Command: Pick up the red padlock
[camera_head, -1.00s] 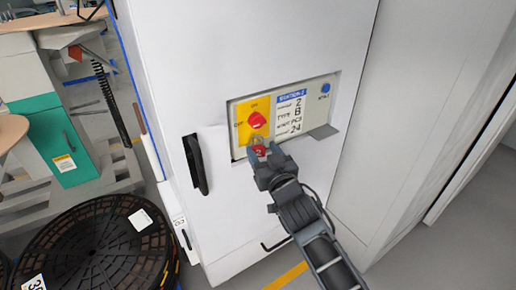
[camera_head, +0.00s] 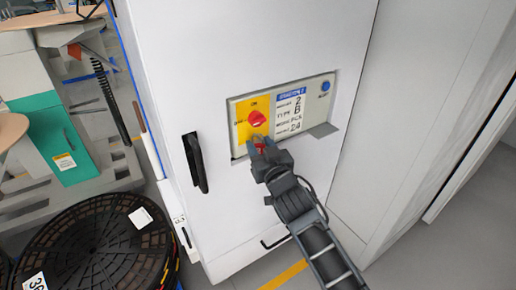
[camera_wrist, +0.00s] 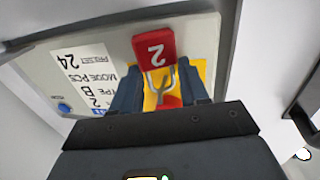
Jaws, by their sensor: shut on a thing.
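The red padlock (camera_head: 261,149) shows as a small patch between my gripper's fingers, just below the red rotary switch (camera_head: 257,118) on its yellow plate (camera_head: 242,130). In the wrist view the padlock (camera_wrist: 153,46) shows its red body with a white "2" and its metal shackle pointing toward the switch. My gripper (camera_head: 262,146) is at the panel, shut on the padlock, with a finger on each side in the wrist view (camera_wrist: 160,72). Whether the shackle still passes through the switch plate cannot be told.
The control panel (camera_head: 288,131) with labels and a blue button (camera_head: 325,86) is recessed in a white cabinet (camera_head: 235,40). A black door handle (camera_head: 195,163) is to the left. Black reels (camera_head: 95,250) lie at lower left. Grey floor (camera_head: 450,240) is clear at right.

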